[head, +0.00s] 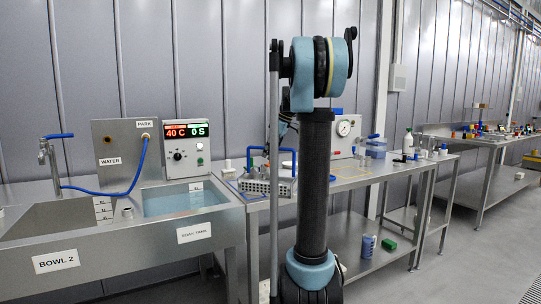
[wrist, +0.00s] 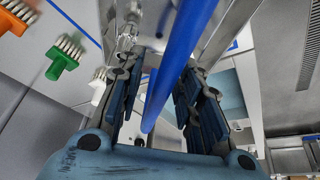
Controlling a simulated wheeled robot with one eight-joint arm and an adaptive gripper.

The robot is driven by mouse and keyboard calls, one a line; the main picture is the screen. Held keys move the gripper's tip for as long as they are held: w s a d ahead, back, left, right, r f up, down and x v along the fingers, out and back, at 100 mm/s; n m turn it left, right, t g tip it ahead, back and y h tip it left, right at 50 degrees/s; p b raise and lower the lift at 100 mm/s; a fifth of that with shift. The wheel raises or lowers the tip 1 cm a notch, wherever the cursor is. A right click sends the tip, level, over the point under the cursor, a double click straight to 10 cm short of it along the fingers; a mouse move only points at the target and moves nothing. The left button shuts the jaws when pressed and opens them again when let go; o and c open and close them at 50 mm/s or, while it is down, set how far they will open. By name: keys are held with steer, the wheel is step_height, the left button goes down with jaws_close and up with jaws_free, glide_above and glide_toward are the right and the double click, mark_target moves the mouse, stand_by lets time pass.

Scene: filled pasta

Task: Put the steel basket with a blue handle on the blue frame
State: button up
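The steel basket (head: 256,186) stands on the steel table just right of the sink, its blue handle (head: 286,150) arching above it. My arm partly covers it in the head view. In the wrist view the blue handle (wrist: 178,62) runs as a long bar between the fingers of my gripper (wrist: 160,95). The fingers are apart, with gaps visible beside the bar, so I see no firm grip. My gripper is mostly hidden behind my arm in the head view. Thin blue lines (wrist: 75,22) show on the pale surface below; I cannot tell whether they belong to the blue frame.
A sink with a water tank (head: 185,200) and a control box (head: 185,148) stand on the left. An orange brush (wrist: 15,17), a green brush (wrist: 62,58) and a white brush (wrist: 98,85) lie left of my gripper. A gauge box (head: 346,134) stands farther right.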

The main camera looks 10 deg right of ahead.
steer(key=shift+r, duration=0.1)
steer(key=v, duration=1.2)
steer(key=s+a+f+m+h, duration=0.2)
steer(key=s+f+m, duration=0.4)
steer(key=s+f, duration=1.3)
steer(key=s+a+f+m+h, duration=0.2)
steer(key=s+f+m, duration=0.4)
steer(key=s+f, duration=1.3)
steer(key=shift+s+a, duration=0.7)
steer(key=shift+a, duration=0.1)
steer(key=shift+f, duration=0.1)
steer(key=shift+w+f, duration=0.2)
steer(key=shift+w, duration=0.25)
